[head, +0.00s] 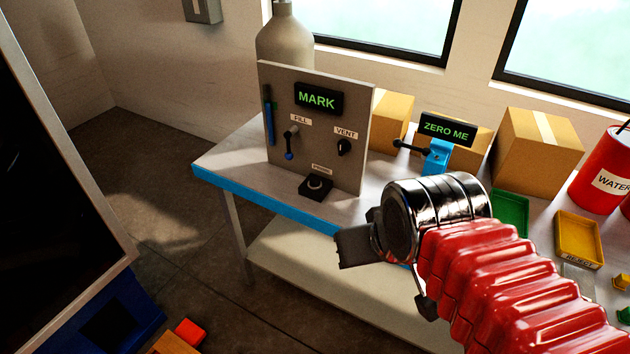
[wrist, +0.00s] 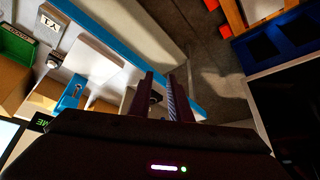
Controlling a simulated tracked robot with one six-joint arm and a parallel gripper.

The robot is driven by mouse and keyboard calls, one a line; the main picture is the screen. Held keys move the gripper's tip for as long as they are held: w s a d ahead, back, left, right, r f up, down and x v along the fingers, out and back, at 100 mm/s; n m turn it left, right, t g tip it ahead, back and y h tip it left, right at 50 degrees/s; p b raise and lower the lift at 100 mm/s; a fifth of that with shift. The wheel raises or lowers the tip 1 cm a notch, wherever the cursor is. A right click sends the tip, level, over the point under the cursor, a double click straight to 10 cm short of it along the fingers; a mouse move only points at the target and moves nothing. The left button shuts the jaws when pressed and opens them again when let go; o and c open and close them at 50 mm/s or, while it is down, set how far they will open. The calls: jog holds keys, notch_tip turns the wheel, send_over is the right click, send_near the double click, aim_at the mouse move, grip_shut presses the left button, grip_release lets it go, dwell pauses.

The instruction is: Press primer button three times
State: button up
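The primer button (head: 316,186) is a small black block with a rounded top. It sits at the foot of a grey upright panel (head: 352,110) on the bench, under a small label. My gripper (head: 388,280) is in front of the bench's blue edge, to the right of the button and apart from it. Its two dark fingers stand apart with nothing between them. In the wrist view my gripper (wrist: 162,82) also shows a gap between the fingers.
The panel carries a MARK display (head: 318,98), a blue-tipped FILL lever (head: 289,145) and a black VENT knob (head: 344,147). A ZERO ME display (head: 447,129), cardboard boxes (head: 538,148), a green tray (head: 510,212) and a yellow tray (head: 578,240) stand to the right.

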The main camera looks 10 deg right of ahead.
grip_shut()
dwell(1.1)
